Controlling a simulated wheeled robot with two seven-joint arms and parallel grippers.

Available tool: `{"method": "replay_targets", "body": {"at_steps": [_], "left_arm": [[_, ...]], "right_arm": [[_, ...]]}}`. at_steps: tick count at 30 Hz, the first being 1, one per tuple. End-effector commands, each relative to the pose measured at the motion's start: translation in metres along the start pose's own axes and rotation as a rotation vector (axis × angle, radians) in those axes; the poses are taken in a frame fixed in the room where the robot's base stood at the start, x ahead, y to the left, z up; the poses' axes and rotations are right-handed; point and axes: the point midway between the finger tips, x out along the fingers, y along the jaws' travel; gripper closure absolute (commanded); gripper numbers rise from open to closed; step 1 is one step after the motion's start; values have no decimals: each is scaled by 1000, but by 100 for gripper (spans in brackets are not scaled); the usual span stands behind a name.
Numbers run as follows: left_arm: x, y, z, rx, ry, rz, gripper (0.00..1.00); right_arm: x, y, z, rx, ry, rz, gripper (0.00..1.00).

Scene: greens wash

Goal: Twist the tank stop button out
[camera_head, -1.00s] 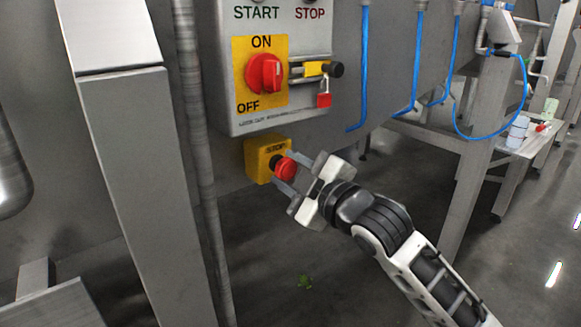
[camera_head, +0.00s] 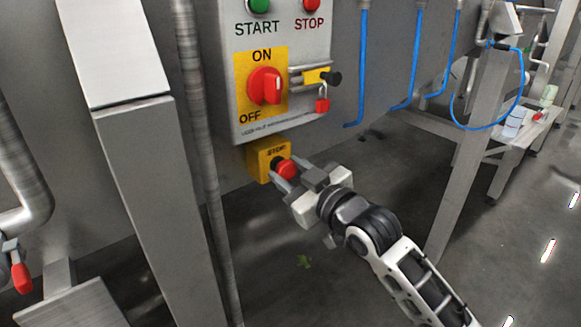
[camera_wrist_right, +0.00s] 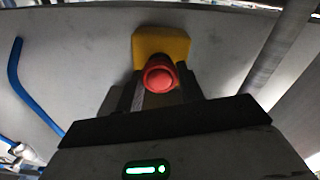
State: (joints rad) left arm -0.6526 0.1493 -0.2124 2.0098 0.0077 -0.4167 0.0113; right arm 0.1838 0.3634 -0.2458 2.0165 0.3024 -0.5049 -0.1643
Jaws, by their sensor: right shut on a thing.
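The red stop button (camera_head: 287,169) sits on a yellow box marked STOP (camera_head: 262,160), mounted under the grey control panel. My right gripper (camera_head: 285,173) reaches up from the lower right and is shut on the red button, one finger on each side. In the right wrist view the red button (camera_wrist_right: 159,77) lies between the two dark fingers, in front of the yellow box (camera_wrist_right: 160,43). My left gripper is in neither view.
The control panel (camera_head: 315,122) above holds a red ON/OFF switch (camera_head: 264,86), a red padlock (camera_head: 322,105), and START and STOP buttons. A vertical pipe (camera_head: 207,180) and a steel leg stand to the left. Blue hoses (camera_head: 362,65) hang to the right. Floor below is open.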

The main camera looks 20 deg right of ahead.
Motion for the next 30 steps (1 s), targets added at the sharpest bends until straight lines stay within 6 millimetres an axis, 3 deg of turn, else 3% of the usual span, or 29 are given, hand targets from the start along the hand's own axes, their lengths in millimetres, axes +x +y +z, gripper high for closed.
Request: {"method": "replay_targets", "body": {"at_steps": [13,14,16,26,30], "left_arm": [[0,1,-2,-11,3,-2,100],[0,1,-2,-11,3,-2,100],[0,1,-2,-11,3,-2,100],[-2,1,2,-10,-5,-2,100],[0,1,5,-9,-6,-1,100]], "right_arm": [[0,-1,1,14,-2,-1,85],[0,-1,1,14,-2,-1,60],[0,-1,1,13,-2,-1,42],[-2,0,1,12,-1,0,42],[-17,0,2,10,-2,0,42]]}}
